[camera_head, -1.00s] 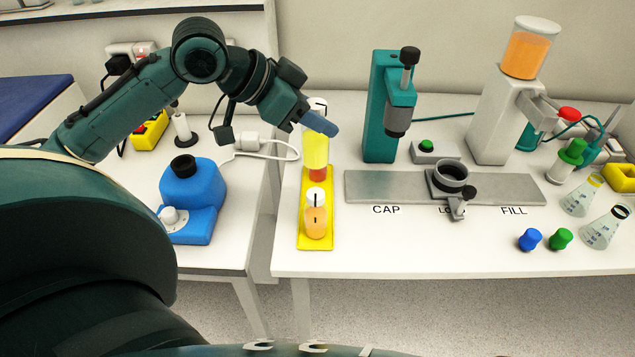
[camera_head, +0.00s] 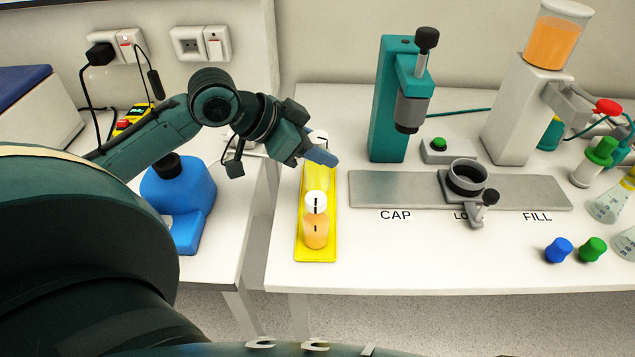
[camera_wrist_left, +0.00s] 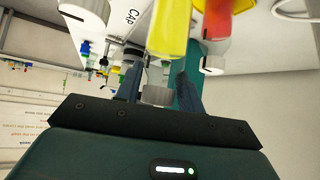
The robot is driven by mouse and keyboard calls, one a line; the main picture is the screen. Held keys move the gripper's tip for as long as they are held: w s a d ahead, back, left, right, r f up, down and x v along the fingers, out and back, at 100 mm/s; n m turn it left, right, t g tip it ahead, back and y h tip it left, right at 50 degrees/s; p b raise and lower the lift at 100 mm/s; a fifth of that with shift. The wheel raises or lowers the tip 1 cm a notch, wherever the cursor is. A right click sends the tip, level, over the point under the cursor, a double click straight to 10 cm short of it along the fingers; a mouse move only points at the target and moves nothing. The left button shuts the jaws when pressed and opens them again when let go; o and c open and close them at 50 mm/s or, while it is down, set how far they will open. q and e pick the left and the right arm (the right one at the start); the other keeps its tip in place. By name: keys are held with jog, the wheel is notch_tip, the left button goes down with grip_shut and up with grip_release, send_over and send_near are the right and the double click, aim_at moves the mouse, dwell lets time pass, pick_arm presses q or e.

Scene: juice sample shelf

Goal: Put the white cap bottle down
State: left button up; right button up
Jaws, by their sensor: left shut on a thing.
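My left gripper (camera_head: 320,152) is shut on a white cap bottle (camera_head: 318,178) with a yellow body, at the rear of the yellow tray (camera_head: 317,255). In the left wrist view the bottle's pale cap (camera_wrist_left: 157,95) sits between the fingers and its yellow body (camera_wrist_left: 168,30) extends away. The bottle looks upright; I cannot tell whether its base touches the tray. An orange bottle with a white cap (camera_head: 316,228) stands at the tray's front. A red bottle (camera_wrist_left: 213,25) shows beside the held one in the left wrist view; it is hidden in the head view. My right gripper is not in view.
A blue device (camera_head: 185,205) stands left of the tray, across a gap between tables. To the right are a teal capping press (camera_head: 390,120), a grey rail (camera_head: 400,190) and the filler (camera_head: 515,120).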

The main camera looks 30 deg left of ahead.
aim_at(318, 172)
pick_arm(q)
jog(key=shift+f, duration=2.75)
jog(key=o, duration=1.2)
jog(key=shift+f, duration=0.1)
jog(key=shift+c, duration=0.2)
jog(key=v, duration=1.2)
